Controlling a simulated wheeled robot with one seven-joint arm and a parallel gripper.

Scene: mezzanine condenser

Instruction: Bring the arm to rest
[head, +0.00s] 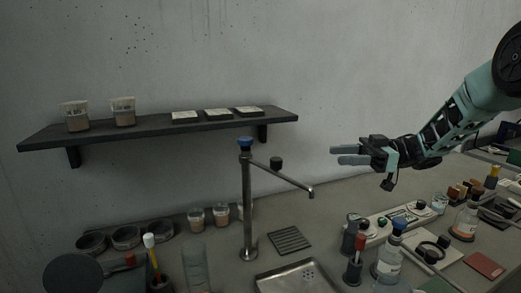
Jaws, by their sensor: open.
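My arm (451,125) reaches in from the upper right of the head view, a green and black limb. My gripper (340,155) is at its end, pointing left, with two grey fingers apart. Nothing shows between them. It is in the air above the bench, to the right of the tall metal tap (247,205) and apart from it.
A dark wall shelf (160,131) at the left bears beakers (76,118) and small flat boxes (218,115). Below it, the bench holds jars (196,217), a metal sink tray (297,277) and a drain grid (289,239). Bottles (389,256) and a white rack (405,220) crowd the lower right.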

